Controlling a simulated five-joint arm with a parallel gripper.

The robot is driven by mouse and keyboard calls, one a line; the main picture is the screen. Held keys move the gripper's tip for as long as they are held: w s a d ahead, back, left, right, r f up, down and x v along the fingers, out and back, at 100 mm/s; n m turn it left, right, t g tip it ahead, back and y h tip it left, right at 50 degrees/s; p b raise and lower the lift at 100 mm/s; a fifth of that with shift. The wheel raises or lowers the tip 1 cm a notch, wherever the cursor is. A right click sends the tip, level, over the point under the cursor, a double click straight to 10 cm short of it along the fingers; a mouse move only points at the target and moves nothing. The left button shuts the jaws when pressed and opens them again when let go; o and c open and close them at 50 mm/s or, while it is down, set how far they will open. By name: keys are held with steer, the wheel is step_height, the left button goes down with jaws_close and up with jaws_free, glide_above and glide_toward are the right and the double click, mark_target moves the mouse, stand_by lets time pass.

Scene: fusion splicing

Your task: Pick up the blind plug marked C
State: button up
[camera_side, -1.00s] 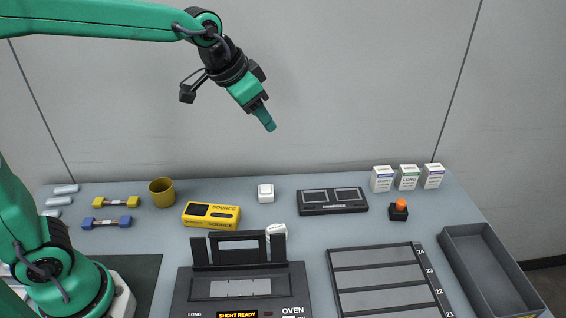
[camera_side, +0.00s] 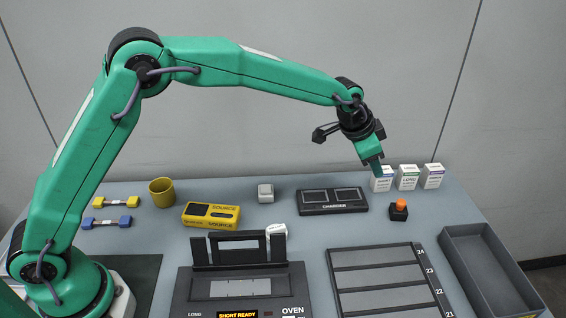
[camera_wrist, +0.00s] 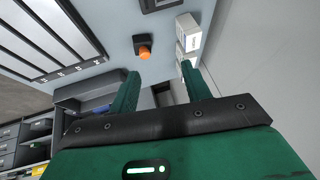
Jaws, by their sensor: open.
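I cannot make out a blind plug marked C in either view; no letter C is legible on any small part. My gripper (camera_side: 376,171) is in the air at the right rear of the bench, in front of the leftmost of three small white cartons (camera_side: 382,184) in the side view. In the wrist view its two green fingers (camera_wrist: 160,84) stand apart with nothing between them. White cartons (camera_wrist: 188,35) show beyond one fingertip there. A black block with an orange top (camera_side: 399,209) is just below right of the gripper; it also shows in the wrist view (camera_wrist: 143,50).
A charger (camera_side: 332,207), white square piece (camera_side: 265,193), yellow source box (camera_side: 211,215), yellow cup (camera_side: 161,192), and yellow and blue dumbbell-shaped pieces (camera_side: 107,222) are on the bench. The oven (camera_side: 190,290), slotted tray (camera_side: 332,262) and empty grey bin (camera_side: 447,238) are nearer.

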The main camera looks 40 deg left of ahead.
steer(key=m, duration=0.2)
glide_above(400, 204)
steer(key=s+a, duration=0.1)
steer(key=s, duration=0.2)
step_height(400, 204, down, 8)
steer(key=shift+w+a, duration=0.1)
steer(key=shift+w, duration=0.15)
steer(key=shift+f, duration=0.1)
steer(key=shift+w+d+f+n, duration=0.15)
steer(key=shift+w+f, duration=0.15)
steer(key=shift+f, duration=0.25)
steer(key=shift+w+d+f+n, duration=0.15)
steer(key=shift+w+f, duration=0.1)
steer(key=shift+f, duration=0.25)
steer(key=shift+x, duration=2.55)
steer(key=shift+s+f, duration=0.1)
steer(key=shift+s, duration=0.05)
steer(key=c, duration=0.6)
